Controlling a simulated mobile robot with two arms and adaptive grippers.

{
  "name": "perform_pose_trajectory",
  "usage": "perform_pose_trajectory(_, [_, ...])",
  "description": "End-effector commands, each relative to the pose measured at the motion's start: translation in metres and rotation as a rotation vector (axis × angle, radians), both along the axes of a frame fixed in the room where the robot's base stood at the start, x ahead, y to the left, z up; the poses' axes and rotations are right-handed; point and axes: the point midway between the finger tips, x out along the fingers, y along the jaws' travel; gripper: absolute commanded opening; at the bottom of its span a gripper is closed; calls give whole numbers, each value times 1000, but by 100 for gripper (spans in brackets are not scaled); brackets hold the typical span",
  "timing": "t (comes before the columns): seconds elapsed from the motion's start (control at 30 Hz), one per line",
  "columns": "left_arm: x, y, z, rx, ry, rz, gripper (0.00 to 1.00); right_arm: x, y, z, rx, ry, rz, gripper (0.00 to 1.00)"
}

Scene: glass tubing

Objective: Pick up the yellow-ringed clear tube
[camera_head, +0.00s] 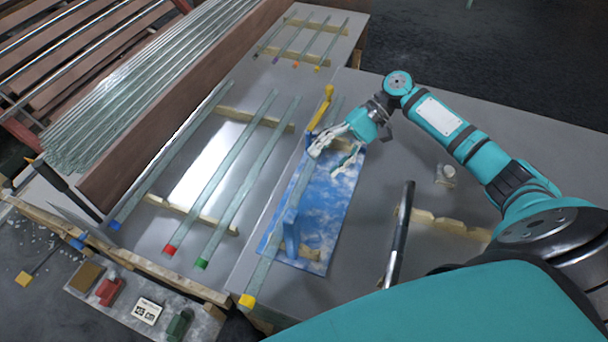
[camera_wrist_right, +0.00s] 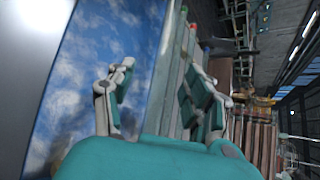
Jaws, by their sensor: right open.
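The clear tube with a yellow end (camera_head: 263,271) lies lengthwise along the blue cloud-patterned mat in the head view. My right gripper (camera_head: 334,154) is open over the far part of the mat, close to the tube; contact cannot be told. The wrist view shows its two fingers (camera_wrist_right: 160,98) spread, with glassy strips beyond them. My left gripper is not in view.
Clear tubes with blue, red (camera_head: 170,249) and green (camera_head: 201,263) ends lie on wooden strips to the left.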

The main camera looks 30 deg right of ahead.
Motion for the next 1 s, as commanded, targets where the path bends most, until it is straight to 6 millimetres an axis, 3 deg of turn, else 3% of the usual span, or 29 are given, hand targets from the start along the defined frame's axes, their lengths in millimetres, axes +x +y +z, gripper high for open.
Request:
perform_pose_trajectory(0.4, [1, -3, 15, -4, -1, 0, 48, -5, 46, -19, 2, 3, -1, 53])
perform_pose_trajectory(0.67, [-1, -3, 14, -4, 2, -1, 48, -5, 49, -22, 1, 1, -2, 53])
perform_pose_trajectory(1.0, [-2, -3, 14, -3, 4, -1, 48, -5, 48, -21, 1, 1, -2, 11])
